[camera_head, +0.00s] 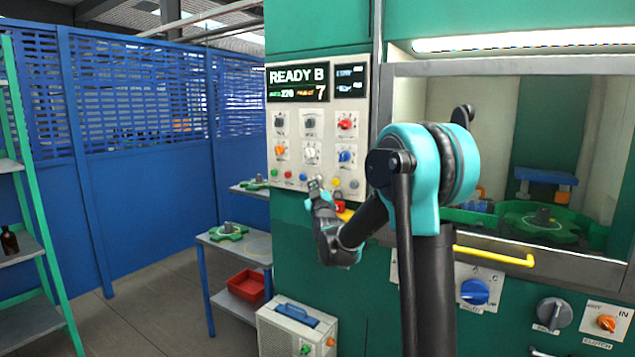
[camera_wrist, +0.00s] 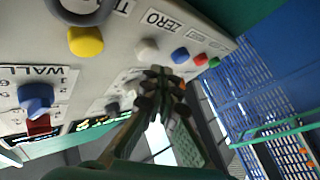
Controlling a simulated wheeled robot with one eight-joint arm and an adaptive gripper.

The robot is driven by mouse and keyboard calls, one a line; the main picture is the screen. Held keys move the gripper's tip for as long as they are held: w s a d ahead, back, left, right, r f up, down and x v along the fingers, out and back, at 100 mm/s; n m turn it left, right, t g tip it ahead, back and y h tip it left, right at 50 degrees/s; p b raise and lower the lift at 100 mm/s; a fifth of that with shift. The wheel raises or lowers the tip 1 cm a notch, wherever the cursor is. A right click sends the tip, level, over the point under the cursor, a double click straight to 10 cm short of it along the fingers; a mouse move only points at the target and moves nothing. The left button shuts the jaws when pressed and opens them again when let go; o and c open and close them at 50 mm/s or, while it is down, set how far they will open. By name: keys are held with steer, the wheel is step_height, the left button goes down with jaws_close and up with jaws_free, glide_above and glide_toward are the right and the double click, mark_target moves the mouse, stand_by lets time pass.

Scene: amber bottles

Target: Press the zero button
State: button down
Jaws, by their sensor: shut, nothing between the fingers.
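The white button (camera_wrist: 147,48) beside the printed ZERO label (camera_wrist: 165,20) sticks out of the pale control panel (camera_head: 291,86) in the wrist view. My gripper (camera_head: 315,184) is at the panel's lower button row in the head view and covers that part of the row. In the wrist view, the closed fingertips (camera_wrist: 160,75) of my gripper appear just below the white button and hold nothing. I cannot tell whether they touch the button or the panel.
Blue (camera_wrist: 180,55), red (camera_wrist: 200,60) and green (camera_wrist: 214,62) buttons sit on one side of the white button, and a yellow button (camera_wrist: 85,41) on the other. Knobs (camera_head: 346,124) are above the row. A yellow handle (camera_head: 493,255) is at right.

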steer(key=shift+w, duration=0.1)
steer(key=shift+w+d, duration=0.25)
steer(key=shift+w+d, duration=0.25)
steer(key=shift+w, duration=0.15)
stand_by(0.8)
stand_by(0.4)
steer(key=shift+s+a, duration=0.5)
steer(key=shift+s, duration=0.25)
steer(key=shift+a, duration=0.1)
steer(key=s+a, duration=0.1)
steer(key=s, duration=0.1)
steer(key=s+a, duration=0.1)
steer(key=s, duration=0.1)
steer(key=shift+a, duration=0.35)
stand_by(0.4)
